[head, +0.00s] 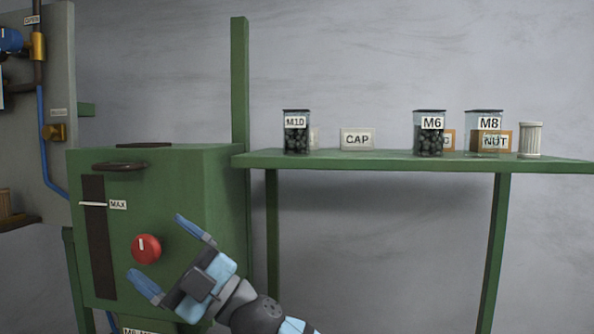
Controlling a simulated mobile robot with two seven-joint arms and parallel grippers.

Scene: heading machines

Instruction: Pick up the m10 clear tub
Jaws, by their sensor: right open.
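The M10 clear tub (296,139) stands upright at the left part of the green shelf (385,162). It is filled with dark pieces and has a white M10 label near its top. My right gripper (162,253) is open and empty, in front of the green cabinet, with its fingers pointing up and left. It is below and left of the tub, well apart from it. My left gripper is not in view.
An M6 tub (429,141), an M8 tub (473,132) and a pale ribbed cylinder (530,140) stand farther right on the shelf. A CAP sign (357,138) stands between M10 and M6. The green cabinet (190,185) with a red knob (146,249) stands left.

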